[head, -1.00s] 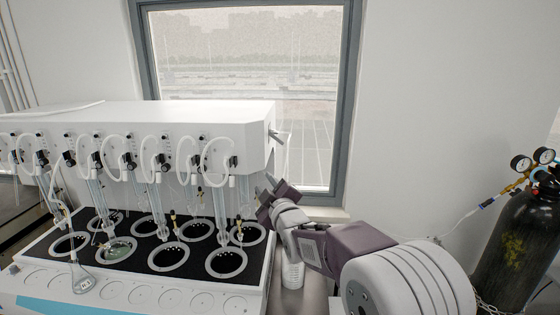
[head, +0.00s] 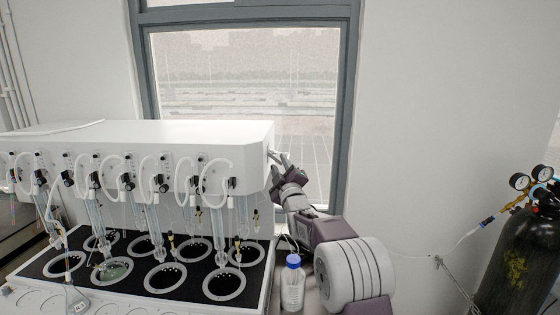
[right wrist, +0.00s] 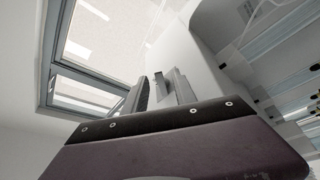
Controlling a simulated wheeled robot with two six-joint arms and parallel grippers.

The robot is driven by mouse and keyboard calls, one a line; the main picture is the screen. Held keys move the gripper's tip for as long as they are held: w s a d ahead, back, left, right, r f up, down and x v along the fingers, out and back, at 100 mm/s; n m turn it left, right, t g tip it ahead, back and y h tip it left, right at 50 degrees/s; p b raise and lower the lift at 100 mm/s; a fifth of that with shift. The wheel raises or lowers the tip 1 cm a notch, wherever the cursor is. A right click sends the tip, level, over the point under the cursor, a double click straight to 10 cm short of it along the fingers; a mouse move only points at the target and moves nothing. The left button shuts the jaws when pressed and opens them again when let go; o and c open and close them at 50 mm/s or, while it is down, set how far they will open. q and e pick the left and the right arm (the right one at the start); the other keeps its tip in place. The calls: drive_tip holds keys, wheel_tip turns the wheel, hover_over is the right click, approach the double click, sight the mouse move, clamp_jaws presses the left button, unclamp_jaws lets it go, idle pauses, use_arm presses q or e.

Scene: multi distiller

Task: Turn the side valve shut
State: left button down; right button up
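The side valve (head: 272,154) is a small grey handle on the right end of the white distiller housing (head: 140,140). In the head view it is partly hidden by my right gripper (head: 281,165), which is raised beside that end face. In the right wrist view the valve (right wrist: 160,84) shows between the two fingers of my right gripper (right wrist: 162,92). The fingers are apart, with a gap visible around the handle. I cannot tell whether either finger touches it. My left gripper is not in view.
Glass tubes and hoses hang over a black panel of round wells (head: 165,277) below the housing. A window (head: 245,90) is behind. A black gas cylinder (head: 515,262) with gauges stands at the far right.

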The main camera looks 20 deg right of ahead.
drive_tip(key=shift+s+a, duration=0.1)
clamp_jaws()
drive_tip(key=m+b, duration=0.2)
drive_tip(key=m+h+b, duration=0.1)
drive_tip(key=b, duration=0.1)
drive_tip(key=a+f+m+h+b, duration=0.1)
drive_tip(key=m+b, duration=0.1)
drive_tip(key=shift+w+m+b, duration=0.3)
drive_tip(key=shift+b, duration=0.05)
drive_tip(key=shift+c, duration=0.5)
unclamp_jaws()
drive_tip(key=shift+o, duration=0.5)
drive_tip(key=shift+d, duration=0.1)
